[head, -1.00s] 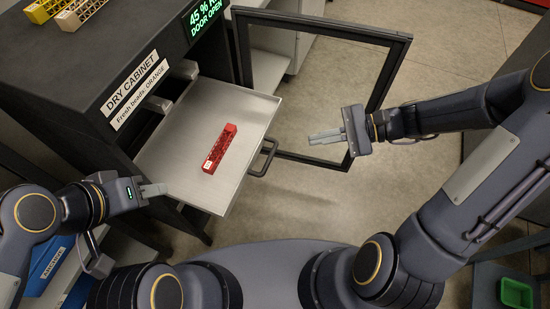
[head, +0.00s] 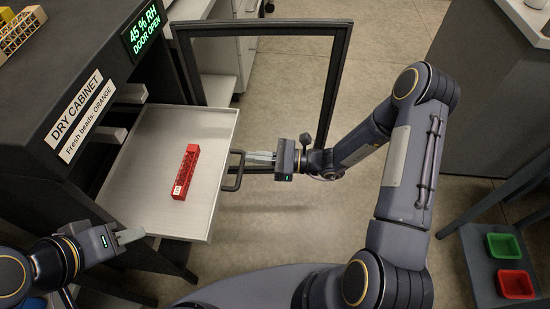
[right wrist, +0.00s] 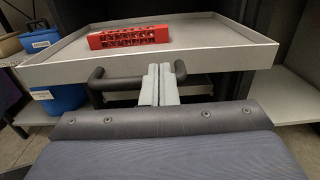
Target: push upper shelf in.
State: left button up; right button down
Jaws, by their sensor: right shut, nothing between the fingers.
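The upper shelf (head: 150,200) is a light grey tray pulled out of the dark dry cabinet (head: 60,85). It also shows in the right wrist view (right wrist: 215,57). A dark bar handle (head: 237,172) is on its front edge. A red lattice piece (head: 186,172) lies on the shelf; it shows too in the right wrist view (right wrist: 129,37). My right gripper (head: 250,158) is shut and empty, its fingertips at the handle. In the wrist view the fingers overlap the handle bar (right wrist: 115,83); contact is unclear. My left gripper (head: 130,236) looks shut, near the shelf's front left corner.
The cabinet's framed door (head: 335,90) stands open behind the shelf and my right arm. A side table at right holds a green tray (head: 505,247) and a red tray (head: 516,284).

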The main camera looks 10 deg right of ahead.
aim_at(228, 155)
pick_arm(q)
jog(key=shift+f, duration=0.2)
pick_arm(e)
jog(key=shift+x, duration=2.3)
jog(key=shift+a, duration=0.1)
